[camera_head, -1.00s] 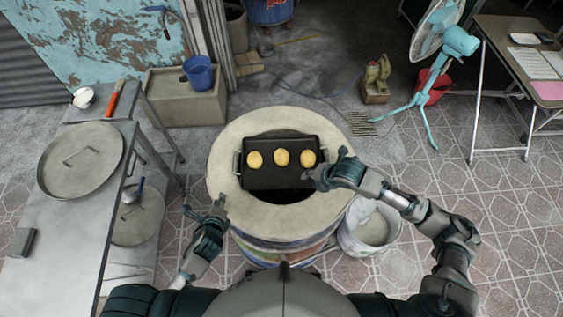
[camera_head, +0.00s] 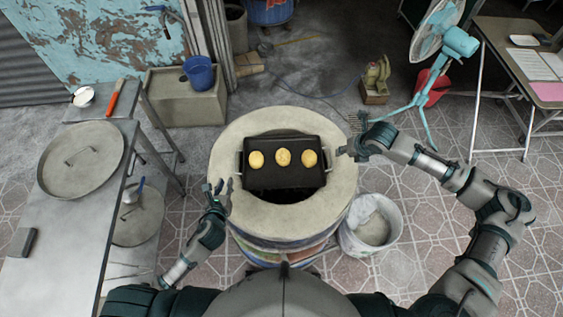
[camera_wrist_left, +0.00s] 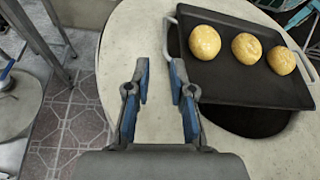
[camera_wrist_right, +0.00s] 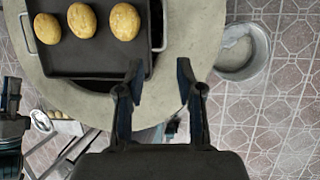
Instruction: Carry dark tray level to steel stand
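The dark tray (camera_head: 284,177) lies across the opening of the round barrel oven (camera_head: 232,215), with three golden buns (camera_head: 283,157) in a row on it. It has a metal handle on each short side. My left gripper (camera_head: 220,189) is open and empty, left of the tray; in the left wrist view its fingers (camera_wrist_left: 160,82) are apart near the left handle (camera_wrist_left: 170,22). My right gripper (camera_head: 342,152) is open and empty, just right of the tray; its fingers (camera_wrist_right: 160,75) show apart in the right wrist view near the right handle (camera_wrist_right: 159,30). The steel stand (camera_head: 65,222) is at the left.
A white bucket (camera_head: 371,228) stands right of the oven. A teal fan (camera_head: 440,50) stands at the back right.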

